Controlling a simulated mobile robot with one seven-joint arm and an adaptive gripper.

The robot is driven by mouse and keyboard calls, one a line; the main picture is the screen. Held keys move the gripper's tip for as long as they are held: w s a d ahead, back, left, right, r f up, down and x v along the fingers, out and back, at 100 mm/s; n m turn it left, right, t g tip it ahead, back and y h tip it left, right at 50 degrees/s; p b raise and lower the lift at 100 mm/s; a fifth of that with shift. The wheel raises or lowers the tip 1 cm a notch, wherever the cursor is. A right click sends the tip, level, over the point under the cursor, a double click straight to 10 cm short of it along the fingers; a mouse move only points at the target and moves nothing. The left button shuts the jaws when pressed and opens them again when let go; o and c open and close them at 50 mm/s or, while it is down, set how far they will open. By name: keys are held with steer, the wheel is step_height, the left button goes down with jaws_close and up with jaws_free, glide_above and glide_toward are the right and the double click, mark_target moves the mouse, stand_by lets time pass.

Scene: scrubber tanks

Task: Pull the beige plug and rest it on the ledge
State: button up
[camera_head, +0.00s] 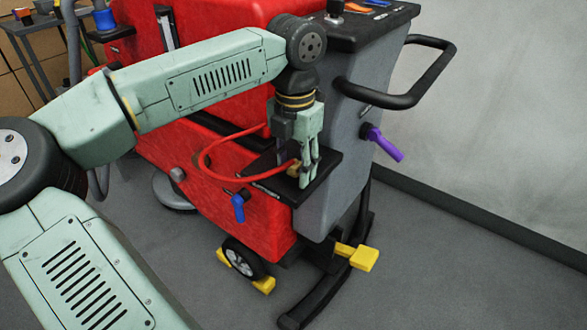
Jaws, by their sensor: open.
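The beige plug (293,169) is small and sits at the end of a red cable (203,160), close beside my gripper's fingers. The fingers partly cover it. The black ledge (325,164) juts out from the corner of the red and grey scrubber machine, just under the plug and the fingers. My gripper (308,178) points down over the ledge and is open. I cannot tell whether the plug lies between the fingers, touches the ledge or sits in a socket.
A blue lever (238,207) hangs below the ledge on the left. A purple handle (385,145) sticks out on the right of the grey tank (340,190). A black push bar (440,70) rises at the right. Yellow pedals (364,259) are near the floor. Floor at the right is clear.

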mark_target(295, 163)
steer(key=shift+c, duration=0.3)
jaws_close()
stand_by(0.3)
steer(key=o, duration=0.7)
jaws_free()
step_height(295, 163, up, 12)
stand_by(0.5)
